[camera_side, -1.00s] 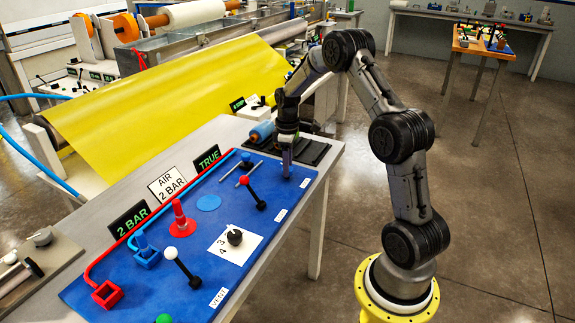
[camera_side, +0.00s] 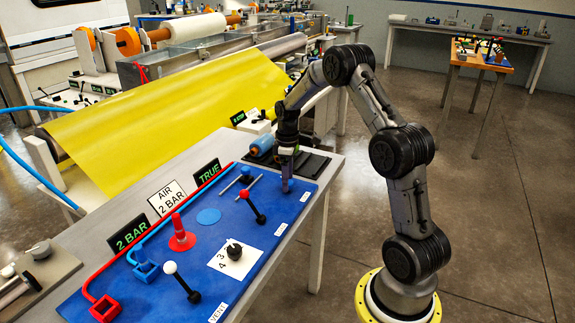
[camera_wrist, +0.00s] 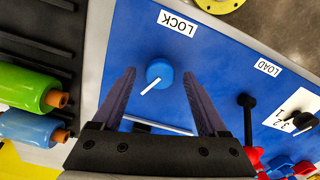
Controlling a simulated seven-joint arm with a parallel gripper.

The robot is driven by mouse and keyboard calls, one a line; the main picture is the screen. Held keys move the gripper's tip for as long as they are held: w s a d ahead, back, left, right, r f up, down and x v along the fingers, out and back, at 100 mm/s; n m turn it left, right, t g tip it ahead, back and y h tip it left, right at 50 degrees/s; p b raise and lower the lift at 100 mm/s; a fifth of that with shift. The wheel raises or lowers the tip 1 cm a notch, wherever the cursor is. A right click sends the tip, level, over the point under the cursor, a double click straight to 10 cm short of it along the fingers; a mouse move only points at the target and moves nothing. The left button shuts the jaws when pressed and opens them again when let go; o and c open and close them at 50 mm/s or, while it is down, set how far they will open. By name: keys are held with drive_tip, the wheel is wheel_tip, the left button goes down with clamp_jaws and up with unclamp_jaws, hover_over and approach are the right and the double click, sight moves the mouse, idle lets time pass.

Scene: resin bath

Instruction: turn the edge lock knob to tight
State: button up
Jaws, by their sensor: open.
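The edge lock knob (camera_wrist: 160,68) is a round blue knob in the wrist view, on the blue board beside the white LOCK label (camera_wrist: 178,22). Its white pointer line slants toward the lower left of that picture. My gripper (camera_wrist: 160,76) is open, with one finger on each side of the knob in that picture and visible gaps to it. I cannot tell how far the fingertips are above the knob. In the side view my gripper (camera_side: 287,184) points down at the board's far right corner, and the knob is hidden there.
A red-topped black lever (camera_side: 256,206) by the LOAD label, a numbered black dial (camera_side: 234,251) and a white-topped lever (camera_side: 182,283) stand on the blue board. Green (camera_wrist: 30,88) and blue (camera_wrist: 35,127) rollers lie beside the board.

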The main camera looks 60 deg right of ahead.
wheel_tip(320, 180, up, 14)
drive_tip(key=shift+f, duration=0.25)
idle(0.3)
drive_tip(key=s+a+r+n+t+h, duration=0.1)
drive_tip(key=s+a+r+t, duration=0.15)
drive_tip(key=a+r, duration=0.55)
drive_tip(key=s+a+r+n+t, duration=0.1)
drive_tip(key=s+a+r+n, duration=0.15)
drive_tip(key=a+r, duration=0.55)
drive_tip(key=s+a+f+m+t, duration=0.2)
drive_tip(key=s+a, duration=0.7)
drive_tip(key=s, duration=0.1)
drive_tip(key=s+a+f+m+y, duration=0.1)
drive_tip(key=s+a+f+m, duration=0.1)
drive_tip(key=s+f+m, duration=0.2)
drive_tip(key=shift+s+f+m, duration=0.35)
drive_tip(key=shift+s+f, duration=1.4)
drive_tip(key=shift+f, duration=0.25)
